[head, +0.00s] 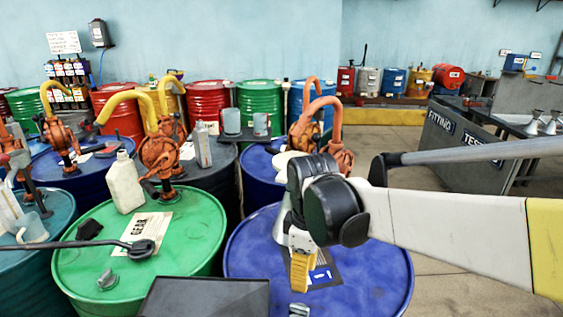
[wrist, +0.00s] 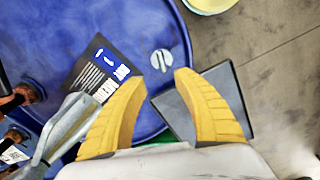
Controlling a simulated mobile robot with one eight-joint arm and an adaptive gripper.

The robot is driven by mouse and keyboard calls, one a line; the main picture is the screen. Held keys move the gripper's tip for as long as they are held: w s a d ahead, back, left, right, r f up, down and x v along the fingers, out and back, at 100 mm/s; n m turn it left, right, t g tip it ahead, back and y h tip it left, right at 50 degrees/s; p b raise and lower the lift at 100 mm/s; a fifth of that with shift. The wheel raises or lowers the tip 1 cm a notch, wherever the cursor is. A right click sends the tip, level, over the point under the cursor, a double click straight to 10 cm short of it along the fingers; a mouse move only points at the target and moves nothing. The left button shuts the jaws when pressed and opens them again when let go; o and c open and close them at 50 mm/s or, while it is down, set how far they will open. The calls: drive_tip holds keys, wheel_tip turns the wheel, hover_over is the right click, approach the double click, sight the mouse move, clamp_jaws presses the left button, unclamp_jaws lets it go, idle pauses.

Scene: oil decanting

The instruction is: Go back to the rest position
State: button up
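My gripper (head: 302,272) hangs fingers-down over the lid of the front blue drum (head: 375,275). In the wrist view its two yellow fingers (wrist: 160,78) stand apart with nothing seen between them. Past the fingertips lie the blue drum lid (wrist: 60,30), a round metal bung (wrist: 161,60) and a dark card with white print (wrist: 103,70). The card is partly behind the gripper in the head view (head: 322,276). A grey metal object (wrist: 70,122) shows beside the left finger in the wrist view; I cannot tell what it is.
A green drum (head: 85,262) with a white jug (head: 124,183), a paper sheet and a dark ladle-like tool stands left. A dark flat tray (head: 200,297) is at the front. Orange hand pumps (head: 160,150) rise behind. Open floor (head: 445,225) and a grey bench (head: 450,150) lie right.

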drive_tip(key=s+d+r+m+t, duration=0.3)
drive_tip(key=s+d+m+t, duration=0.3)
drive_tip(key=s+d+m, duration=0.4)
drive_tip(key=d+m, duration=0.3)
drive_tip(key=shift+s+m+t, duration=0.25)
drive_tip(key=shift+m+t, duration=0.05)
drive_tip(key=shift+t, duration=0.1)
